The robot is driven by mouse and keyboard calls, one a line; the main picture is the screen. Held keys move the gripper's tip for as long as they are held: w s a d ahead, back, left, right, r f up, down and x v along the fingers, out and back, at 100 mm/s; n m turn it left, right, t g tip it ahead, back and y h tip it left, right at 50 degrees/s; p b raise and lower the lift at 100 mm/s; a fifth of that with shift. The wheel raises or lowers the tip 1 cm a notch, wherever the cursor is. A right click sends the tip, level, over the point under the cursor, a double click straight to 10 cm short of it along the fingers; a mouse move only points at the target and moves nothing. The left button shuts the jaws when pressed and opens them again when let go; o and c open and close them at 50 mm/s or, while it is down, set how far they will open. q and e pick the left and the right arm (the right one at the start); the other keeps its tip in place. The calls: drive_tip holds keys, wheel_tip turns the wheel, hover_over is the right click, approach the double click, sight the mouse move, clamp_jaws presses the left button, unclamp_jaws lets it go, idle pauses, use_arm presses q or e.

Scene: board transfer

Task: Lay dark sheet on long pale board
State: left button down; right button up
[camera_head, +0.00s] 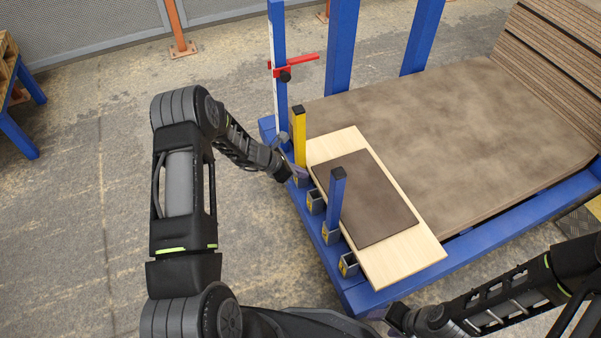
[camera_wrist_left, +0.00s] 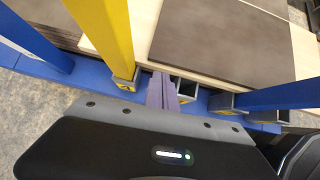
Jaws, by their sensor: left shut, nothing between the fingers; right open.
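The dark sheet (camera_head: 368,200) lies flat on top of the long pale board (camera_head: 400,248), whose pale wood shows around it. The sheet also shows in the left wrist view (camera_wrist_left: 225,45), with the pale board (camera_wrist_left: 305,60) beside it.
The board lies on a large brown panel (camera_head: 450,120) on a blue frame (camera_head: 530,208). A yellow post (camera_head: 299,135) and a blue post (camera_head: 335,205) stand along the near edge, with several grey sockets (camera_head: 348,265). A red clamp (camera_head: 292,68) sits on a tall upright.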

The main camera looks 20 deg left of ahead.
use_arm(q)
wheel_tip(320, 180, up, 6)
drive_tip(key=p, duration=0.4)
idle(0.5)
